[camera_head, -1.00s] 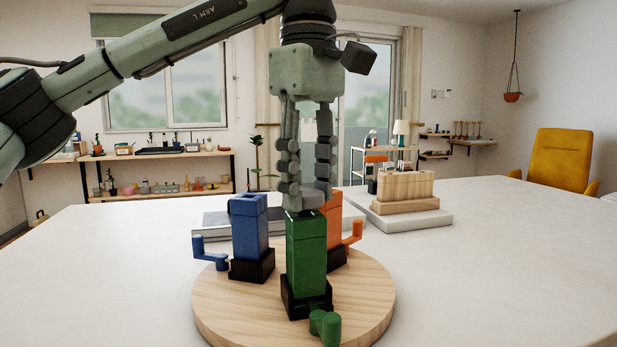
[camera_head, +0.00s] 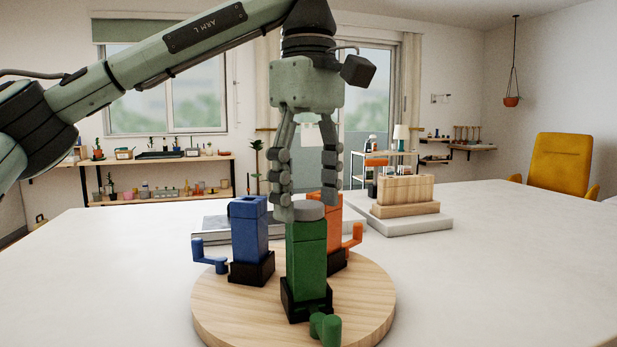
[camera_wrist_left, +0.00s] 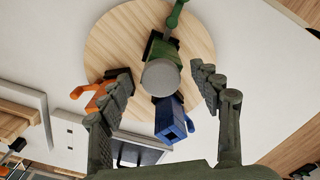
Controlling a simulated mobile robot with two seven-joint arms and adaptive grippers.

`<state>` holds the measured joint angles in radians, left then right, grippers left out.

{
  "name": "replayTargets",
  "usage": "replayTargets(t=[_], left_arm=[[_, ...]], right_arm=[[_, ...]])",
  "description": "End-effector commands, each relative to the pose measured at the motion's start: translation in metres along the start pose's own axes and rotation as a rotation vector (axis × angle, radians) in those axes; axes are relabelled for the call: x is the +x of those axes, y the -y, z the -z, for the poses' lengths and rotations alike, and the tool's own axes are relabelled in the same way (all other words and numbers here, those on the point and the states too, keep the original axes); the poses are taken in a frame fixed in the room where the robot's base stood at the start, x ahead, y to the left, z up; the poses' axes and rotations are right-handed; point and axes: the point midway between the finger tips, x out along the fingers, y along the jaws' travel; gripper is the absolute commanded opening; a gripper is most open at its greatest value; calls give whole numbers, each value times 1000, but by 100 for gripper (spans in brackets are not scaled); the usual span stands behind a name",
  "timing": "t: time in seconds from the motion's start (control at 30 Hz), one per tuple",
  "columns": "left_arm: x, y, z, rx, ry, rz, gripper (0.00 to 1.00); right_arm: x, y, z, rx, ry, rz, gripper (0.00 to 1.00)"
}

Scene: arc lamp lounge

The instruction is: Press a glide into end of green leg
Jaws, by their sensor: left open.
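The green leg (camera_head: 306,255) stands upright in a black socket on the round wooden board (camera_head: 230,310). A grey round glide (camera_head: 309,209) rests on its top end; how deep it sits I cannot tell. In the left wrist view the glide (camera_wrist_left: 160,77) is a pale disc covering the end of the green leg (camera_wrist_left: 165,48). My left gripper (camera_head: 306,206) is open above the leg, with one finger on each side of the glide. The wrist view shows gaps between the glide and both fingers. My right gripper is not in view.
A blue leg (camera_head: 249,230) and an orange leg (camera_head: 332,225) stand close by on the same board, each with a bent arm at its foot. A wooden block holder (camera_head: 405,190) sits on a pale slab behind right. The table's right side is clear.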

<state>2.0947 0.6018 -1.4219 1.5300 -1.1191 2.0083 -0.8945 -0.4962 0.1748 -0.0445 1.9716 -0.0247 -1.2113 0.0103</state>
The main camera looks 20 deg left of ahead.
Motion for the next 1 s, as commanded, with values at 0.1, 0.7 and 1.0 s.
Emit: replayTargets(t=[0.1,0.7,1.0], left_arm=[[-11,0,0,-1,-2,-3,64],[-112,0,-1,-1,-2,0,64],[-120,0,0,0,1,-1,64]], right_arm=[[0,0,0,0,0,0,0],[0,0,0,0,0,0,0],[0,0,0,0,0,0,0]])
